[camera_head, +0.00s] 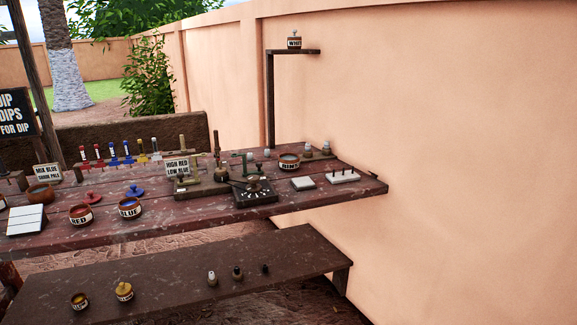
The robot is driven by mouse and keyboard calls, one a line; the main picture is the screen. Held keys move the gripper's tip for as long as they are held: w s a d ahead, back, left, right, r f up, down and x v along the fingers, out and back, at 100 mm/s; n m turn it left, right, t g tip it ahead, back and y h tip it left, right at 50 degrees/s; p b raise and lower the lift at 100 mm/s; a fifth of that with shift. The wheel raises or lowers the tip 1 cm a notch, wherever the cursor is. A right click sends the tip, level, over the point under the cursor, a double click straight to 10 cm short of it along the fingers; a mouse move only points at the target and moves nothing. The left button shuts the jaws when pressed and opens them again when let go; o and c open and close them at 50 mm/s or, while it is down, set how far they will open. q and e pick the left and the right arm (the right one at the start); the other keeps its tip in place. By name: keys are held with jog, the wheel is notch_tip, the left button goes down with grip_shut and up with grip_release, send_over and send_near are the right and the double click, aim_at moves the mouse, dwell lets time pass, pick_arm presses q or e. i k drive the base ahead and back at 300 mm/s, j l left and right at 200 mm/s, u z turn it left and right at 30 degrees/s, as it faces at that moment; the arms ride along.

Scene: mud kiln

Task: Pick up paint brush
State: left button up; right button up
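No gripper shows in the head view. I cannot single out the paint brush with certainty. A row of slim upright items with red, blue and pale colouring, perhaps brushes or tubes (113,153), stands at the back left of the wooden table (330,192). A thin dark stick crosses the dark block (254,197) near the table's middle; I cannot tell whether it is a brush. Pots labelled RED (81,215) and BLUE (130,207) stand near the front edge.
A lower bench (180,287) in front carries several small pots and bottles. A wall (450,150) closes the right; a post with a shelf (270,100) rises behind.

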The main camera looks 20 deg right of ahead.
aim_at(218, 147)
jog(key=i+l+u, duration=0.3)
jog(key=i+l, duration=0.15)
jog(key=i+l+u, duration=0.35)
jog(key=l, duration=0.25)
